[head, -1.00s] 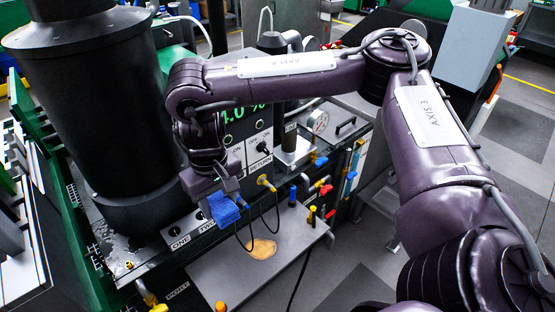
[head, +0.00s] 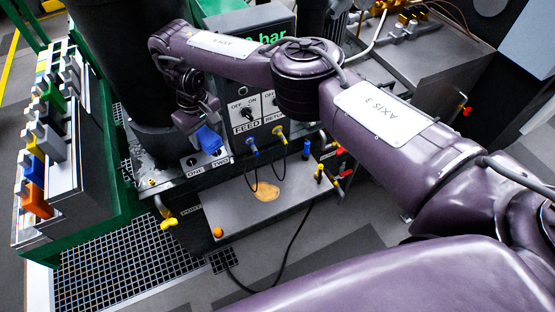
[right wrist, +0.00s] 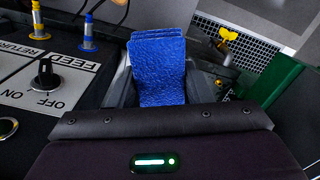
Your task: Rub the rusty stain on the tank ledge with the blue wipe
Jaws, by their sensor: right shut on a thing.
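The blue wipe (head: 209,140) is a folded textured cloth held in my right gripper (head: 203,130), which is shut on it. In the right wrist view the wipe (right wrist: 158,70) fills the space between the two dark fingers. The rusty stain (head: 266,191) is an orange-brown patch on the grey tank ledge (head: 237,212). The gripper and wipe are up and to the left of the stain in the head view, above the edge of the panel marked ONE and TWO, apart from the stain. My left gripper is not in view.
A control panel with a FEED knob (head: 246,113) stands behind the ledge. Blue and yellow plugs (head: 280,133) with black cables hang above the stain. An orange knob (head: 218,232) sits at the ledge's front left corner. A large black cylinder (head: 125,75) stands left.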

